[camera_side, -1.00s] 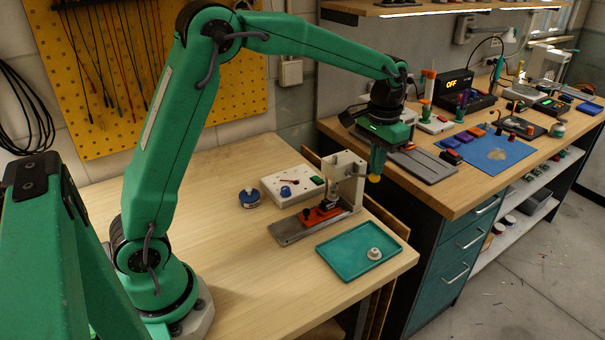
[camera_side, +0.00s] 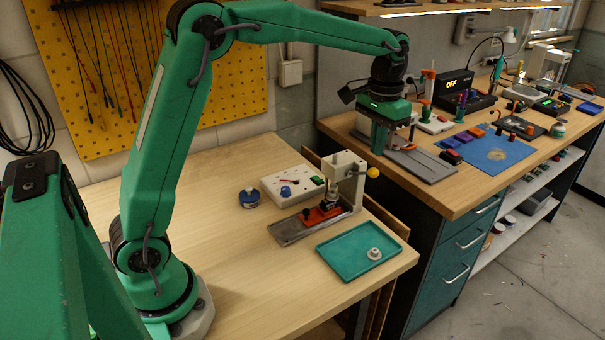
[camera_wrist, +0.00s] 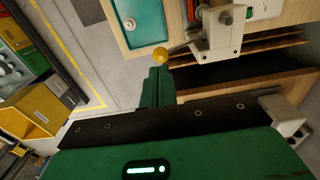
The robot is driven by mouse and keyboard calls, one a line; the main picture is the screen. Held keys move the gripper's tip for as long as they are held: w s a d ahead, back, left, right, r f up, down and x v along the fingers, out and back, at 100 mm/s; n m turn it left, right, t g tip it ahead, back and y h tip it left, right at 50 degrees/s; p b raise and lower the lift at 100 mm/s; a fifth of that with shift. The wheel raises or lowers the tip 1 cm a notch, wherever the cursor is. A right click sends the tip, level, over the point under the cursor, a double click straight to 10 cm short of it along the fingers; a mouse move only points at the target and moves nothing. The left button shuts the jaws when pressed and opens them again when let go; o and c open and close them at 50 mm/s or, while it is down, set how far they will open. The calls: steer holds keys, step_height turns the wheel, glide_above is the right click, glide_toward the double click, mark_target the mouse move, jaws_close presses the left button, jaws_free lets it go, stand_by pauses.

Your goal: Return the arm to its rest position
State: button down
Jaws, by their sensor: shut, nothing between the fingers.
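My green gripper (camera_side: 377,150) hangs from the raised arm, above and just beyond the bench press. Its fingers are together and hold nothing. In the wrist view the closed fingers (camera_wrist: 157,88) point toward the yellow lever knob (camera_wrist: 160,54) and look apart from it. The press (camera_side: 347,175) stands upright on the wooden bench, with its yellow knob (camera_side: 372,172) sticking out to the right. An orange-red fixture (camera_side: 322,215) sits at its base.
A teal tray (camera_side: 340,262) with a small pale round part (camera_side: 375,253) lies in front of the press. A blue round tin (camera_side: 249,198) and a white control box (camera_side: 285,183) stand left. A second bench (camera_side: 470,190) with tools is right. The bench's near left is clear.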

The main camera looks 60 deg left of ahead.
steer(key=shift+r, duration=0.1)
stand_by(0.3)
steer(key=shift+s+r, duration=0.35)
steer(key=shift+s, duration=0.05)
steer(key=s+a+r+t, duration=0.1)
steer(key=s+r+t, duration=0.3)
steer(key=s, duration=0.8)
steer(key=s+f+t, duration=0.1)
steer(key=s+f, duration=0.2)
steer(key=s, duration=1)
steer(key=shift+s+a+t, duration=0.3)
